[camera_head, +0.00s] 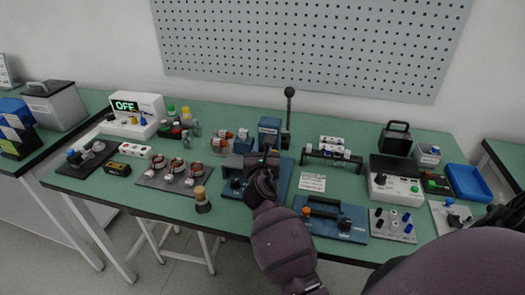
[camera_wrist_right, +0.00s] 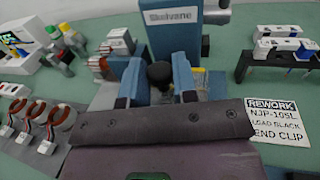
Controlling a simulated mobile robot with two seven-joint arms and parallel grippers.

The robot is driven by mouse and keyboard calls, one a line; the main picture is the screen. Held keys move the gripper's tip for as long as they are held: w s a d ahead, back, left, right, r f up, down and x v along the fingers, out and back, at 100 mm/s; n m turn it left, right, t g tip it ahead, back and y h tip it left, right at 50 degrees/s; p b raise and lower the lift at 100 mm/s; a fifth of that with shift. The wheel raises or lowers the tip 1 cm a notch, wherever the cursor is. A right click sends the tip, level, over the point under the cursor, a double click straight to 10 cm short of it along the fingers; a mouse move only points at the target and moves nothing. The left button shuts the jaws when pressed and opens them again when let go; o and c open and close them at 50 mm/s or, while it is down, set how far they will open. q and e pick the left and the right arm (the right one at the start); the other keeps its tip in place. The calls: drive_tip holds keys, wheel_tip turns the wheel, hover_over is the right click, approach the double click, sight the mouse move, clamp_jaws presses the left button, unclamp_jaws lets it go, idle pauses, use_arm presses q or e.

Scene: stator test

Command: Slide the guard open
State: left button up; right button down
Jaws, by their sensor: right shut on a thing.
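The blue press (camera_head: 270,131) with a tall black-knobbed lever (camera_head: 289,105) stands mid-table on a blue base (camera_head: 283,180). It also shows at the top of the right wrist view (camera_wrist_right: 172,35), with a name plate. My right gripper (camera_head: 265,163) is low in front of the press. In the right wrist view, its fingers are shut on a dark round knob (camera_wrist_right: 159,74). The knob appears to belong to the guard, but the guard panel is mostly hidden behind the gripper, so how far it stands open cannot be told. My left gripper is not in view.
A motor tray (camera_head: 150,180) lies left, with a wooden-handled tool (camera_head: 202,203) near the front edge. A blue fixture (camera_head: 352,229) stands close right of my forearm. A rework card (camera_head: 312,182) lies right of the press, before a black rack (camera_head: 316,155).

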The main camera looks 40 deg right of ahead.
drive_tip(key=w+a, duration=0.2)
drive_tip(key=w, duration=0.1)
drive_tip(key=w+a+b, duration=0.1)
drive_tip(key=w+a, duration=0.2)
drive_tip(key=shift+w+a+f, duration=0.1)
drive_tip(key=shift+w+a, duration=0.2)
drive_tip(key=c, duration=1.4)
unclamp_jaws()
drive_tip(key=o, duration=0.5)
drive_tip(key=shift+w+a, duration=0.1)
drive_tip(key=shift+w, duration=0.05)
